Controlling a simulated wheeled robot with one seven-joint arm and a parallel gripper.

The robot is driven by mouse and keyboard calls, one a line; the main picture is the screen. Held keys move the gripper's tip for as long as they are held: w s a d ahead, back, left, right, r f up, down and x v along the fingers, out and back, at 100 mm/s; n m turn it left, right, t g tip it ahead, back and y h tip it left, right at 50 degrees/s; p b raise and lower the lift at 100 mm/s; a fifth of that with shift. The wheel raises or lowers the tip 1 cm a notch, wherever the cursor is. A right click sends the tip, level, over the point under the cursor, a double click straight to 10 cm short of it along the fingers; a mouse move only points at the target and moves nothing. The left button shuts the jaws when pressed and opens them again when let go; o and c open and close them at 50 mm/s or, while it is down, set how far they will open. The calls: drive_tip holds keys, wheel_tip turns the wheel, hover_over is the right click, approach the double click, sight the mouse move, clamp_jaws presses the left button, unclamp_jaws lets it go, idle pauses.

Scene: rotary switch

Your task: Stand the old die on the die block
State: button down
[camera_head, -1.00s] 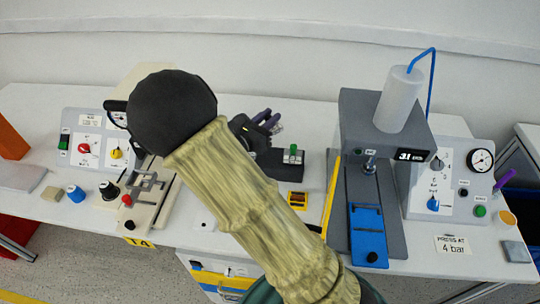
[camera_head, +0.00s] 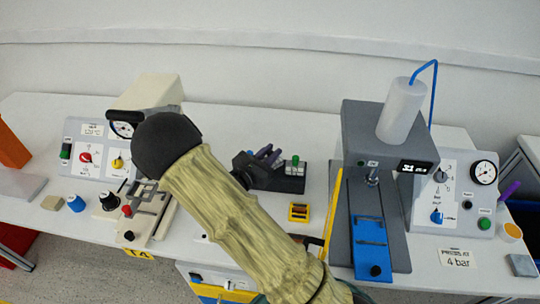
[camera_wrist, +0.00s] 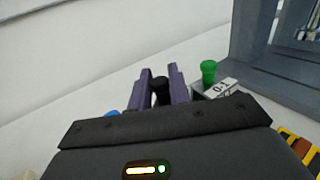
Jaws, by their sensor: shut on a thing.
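My gripper (camera_head: 268,156) has purple fingers and shows just behind my arm, at the dark die block (camera_head: 289,186) in the middle of the bench. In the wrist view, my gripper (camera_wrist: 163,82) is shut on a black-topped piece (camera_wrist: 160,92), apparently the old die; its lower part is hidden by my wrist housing. I cannot tell whether the held die touches the block.
The grey press (camera_head: 375,140) with a blue slide (camera_head: 371,245) stands to the right. A small yellow box (camera_head: 299,212) lies in front of the block. A cream machine (camera_head: 146,93) and control panel stand at the left. A blue top (camera_wrist: 113,112) shows left of my fingers.

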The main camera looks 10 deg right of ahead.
drive_tip(key=shift+f, duration=0.4)
drive_tip(key=shift+f, duration=0.15)
drive_tip(key=c, duration=1.3)
unclamp_jaws()
drive_tip(key=shift+a, duration=0.2)
drive_tip(key=v, duration=1.1)
drive_tip(key=shift+s+a+b, duration=0.2)
drive_tip(key=shift+s+b, duration=0.15)
drive_tip(key=shift+s, duration=0.05)
